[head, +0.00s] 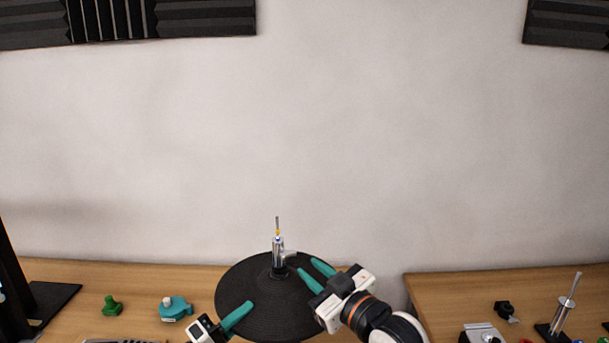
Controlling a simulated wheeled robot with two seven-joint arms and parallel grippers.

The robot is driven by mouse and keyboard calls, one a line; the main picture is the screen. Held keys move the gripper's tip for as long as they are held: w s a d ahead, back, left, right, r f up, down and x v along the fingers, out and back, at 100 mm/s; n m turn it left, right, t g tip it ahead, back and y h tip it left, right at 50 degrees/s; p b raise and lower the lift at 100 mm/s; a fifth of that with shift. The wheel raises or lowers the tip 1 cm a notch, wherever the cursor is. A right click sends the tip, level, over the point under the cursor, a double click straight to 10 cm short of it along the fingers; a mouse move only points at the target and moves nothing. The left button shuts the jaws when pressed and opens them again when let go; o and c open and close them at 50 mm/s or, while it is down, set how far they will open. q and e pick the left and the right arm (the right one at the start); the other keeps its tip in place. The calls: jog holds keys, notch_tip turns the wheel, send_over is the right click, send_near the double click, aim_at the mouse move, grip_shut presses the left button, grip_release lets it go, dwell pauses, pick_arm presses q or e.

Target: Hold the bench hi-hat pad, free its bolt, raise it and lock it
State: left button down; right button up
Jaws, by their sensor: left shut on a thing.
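The hi-hat pad (255,290) is a round black disc at the lower middle of the head view. A silver clutch (278,252) stands at its centre, with a thin rod and a yellow band above. A bolt with a grey side lever (289,254) sticks out to the clutch's right. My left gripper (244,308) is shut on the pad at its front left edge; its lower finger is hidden. My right gripper (306,266) is open, its two green fingers pointing at the bolt from the right, a little apart from it.
A green knob (111,306) and a teal clamp (175,308) lie on the wooden bench (70,275) at left. A second bench (455,287) at right holds a black part (505,310) and a metal post (562,315). A gap separates the benches.

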aim_at(286, 252)
jog(key=n, duration=0.1)
jog(key=w+n, duration=0.1)
jog(key=n, duration=0.1)
jog(key=a+n, duration=0.1)
jog(key=n, duration=0.1)
jog(key=shift+w+a+f, duration=0.1)
jog(key=shift+w+f, duration=0.15)
jog(key=n, duration=0.4)
jog(key=shift+w+n, duration=0.1)
jog(key=shift+n, duration=0.2)
jog(key=n, duration=0.4)
jog(key=shift+w+a+n, duration=0.1)
jog(key=shift+a+n, duration=0.05)
jog(key=shift+n, duration=0.15)
jog(key=shift+x, duration=2)
jog(key=shift+a, duration=0.1)
grip_shut()
